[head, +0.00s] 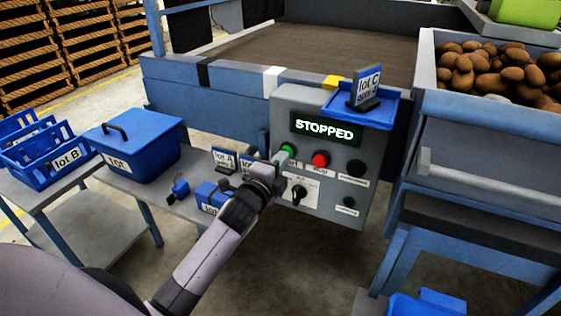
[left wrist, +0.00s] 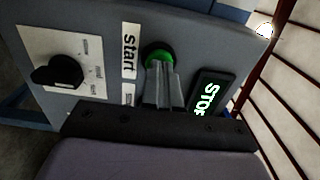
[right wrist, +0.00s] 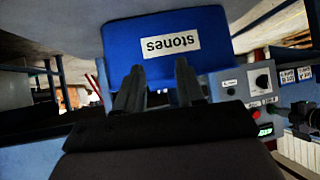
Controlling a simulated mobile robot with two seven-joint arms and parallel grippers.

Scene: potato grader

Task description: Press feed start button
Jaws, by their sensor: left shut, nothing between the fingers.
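The green start button (head: 288,150) is on the grey control panel (head: 285,108), left of a red button (head: 320,159). The panel display (head: 325,130) reads STOPPED. My left gripper (head: 281,157) is shut and empty, with its fingertips right at the green button. In the left wrist view the closed fingers (left wrist: 160,68) overlap the lower part of the green button (left wrist: 157,52), beside the "start" label (left wrist: 130,50). I cannot tell whether they touch or press it. My right gripper (right wrist: 158,80) is open, its fingers apart before a blue "stones" bin (right wrist: 165,32).
A black selector knob (head: 299,192) sits below the buttons. A blue tray with a lot C card (head: 367,86) is on top of the panel. Blue lot bins (head: 140,140) stand on side tables at left. A potato-filled bin (head: 427,75) is at right.

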